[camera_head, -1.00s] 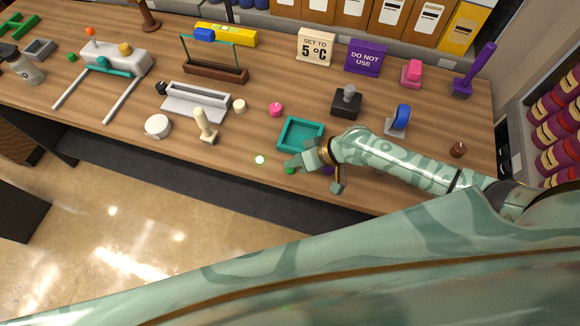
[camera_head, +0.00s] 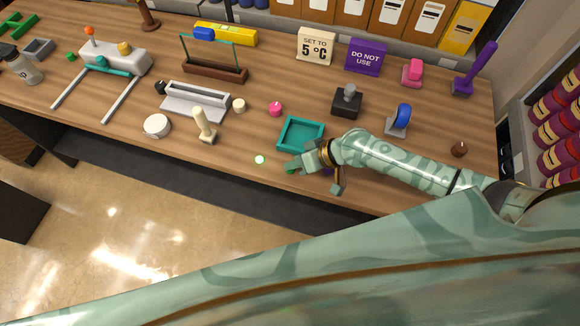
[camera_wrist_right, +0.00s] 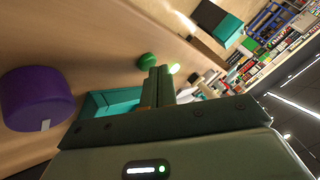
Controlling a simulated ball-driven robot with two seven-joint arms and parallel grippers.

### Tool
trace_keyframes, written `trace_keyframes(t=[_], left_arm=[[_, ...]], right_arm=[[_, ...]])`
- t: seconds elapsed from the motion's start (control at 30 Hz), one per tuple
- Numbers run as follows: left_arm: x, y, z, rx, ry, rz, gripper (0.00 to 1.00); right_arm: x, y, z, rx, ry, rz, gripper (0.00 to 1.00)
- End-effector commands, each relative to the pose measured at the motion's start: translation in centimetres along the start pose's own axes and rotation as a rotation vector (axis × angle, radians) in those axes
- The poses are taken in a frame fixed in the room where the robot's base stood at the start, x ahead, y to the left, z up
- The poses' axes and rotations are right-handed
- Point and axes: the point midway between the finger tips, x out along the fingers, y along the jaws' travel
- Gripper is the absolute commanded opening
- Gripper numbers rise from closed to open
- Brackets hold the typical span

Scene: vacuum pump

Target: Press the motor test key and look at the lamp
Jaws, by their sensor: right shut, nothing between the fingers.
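My right gripper (camera_head: 298,165) is shut and empty at the table's front edge, just in front of the teal tray. A small green round key (camera_head: 291,169) is at its fingertips, partly hidden by them in the head view. In the right wrist view, the green key (camera_wrist_right: 147,60) shows just past the shut fingers (camera_wrist_right: 158,86). I cannot tell whether they touch it or whether it is pressed down. A small round lamp (camera_head: 259,159) left of the gripper glows whitish green. Its glow also shows behind the fingertips in the wrist view (camera_wrist_right: 174,68). My left gripper is out of view.
The teal tray (camera_head: 282,138) stands right behind the gripper. A purple round knob (camera_wrist_right: 35,98) is beside it, mostly hidden in the head view. A cream lever (camera_head: 203,124), a pink knob (camera_head: 275,109) and a black joystick box (camera_head: 346,103) stand farther off.

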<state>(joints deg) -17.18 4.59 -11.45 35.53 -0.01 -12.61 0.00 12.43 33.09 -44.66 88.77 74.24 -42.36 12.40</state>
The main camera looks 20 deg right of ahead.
Motion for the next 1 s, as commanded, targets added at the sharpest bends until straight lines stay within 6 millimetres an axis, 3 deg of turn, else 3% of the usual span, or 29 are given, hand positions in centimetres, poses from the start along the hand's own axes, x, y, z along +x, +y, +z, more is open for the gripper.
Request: trace_keyframes(t=[0.67, 1.0], left_arm=[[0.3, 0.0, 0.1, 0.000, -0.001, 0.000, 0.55], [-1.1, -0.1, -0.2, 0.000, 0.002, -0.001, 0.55]], right_arm=[[0.3, 0.3, 0.3, 0.000, -0.001, 0.000, 0.00], [-0.7, -0.5, -0.5, 0.000, 0.000, 0.000, 0.00]])
